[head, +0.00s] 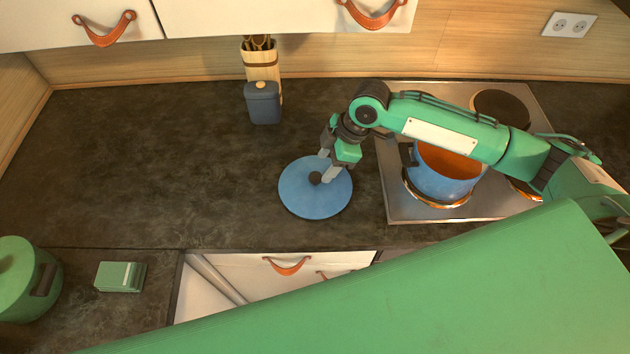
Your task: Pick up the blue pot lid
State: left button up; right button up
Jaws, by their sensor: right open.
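The blue pot lid (300,199) lies flat on the dark countertop, left of the stove, with a dark round knob (315,178) at its middle. My right gripper (327,170) is open over the lid's upper right part, its fingertips close to the knob. I cannot tell whether the fingers touch the knob or straddle it. The blue pot (445,184), orange inside, stands uncovered on a stove burner, partly hidden by my right arm. My left gripper is not in view.
A steel stove (407,213) is at the right. A blue jar (263,104) and a wooden utensil holder (261,66) stand at the back. A green pot (15,281) and a green box (120,276) sit at lower left. The counter (150,160) left of the lid is clear.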

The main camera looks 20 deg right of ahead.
aim_at(316, 176)
jog(key=shift+a+f, duration=0.15)
jog(key=shift+f, duration=0.1)
jog(key=shift+s+a+f+p, duration=0.1)
jog(key=shift+a+f+p, duration=0.4)
jog(key=shift+p, duration=0.1)
jog(key=p+x, duration=0.1)
jog(key=x, duration=0.2)
jog(key=shift+a+f, duration=0.2)
jog(key=shift+f, duration=0.2)
jog(key=c, duration=0.9)
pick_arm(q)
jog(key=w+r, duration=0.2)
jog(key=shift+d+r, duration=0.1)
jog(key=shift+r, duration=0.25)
pick_arm(e)
jog(key=shift+c, duration=1.1)
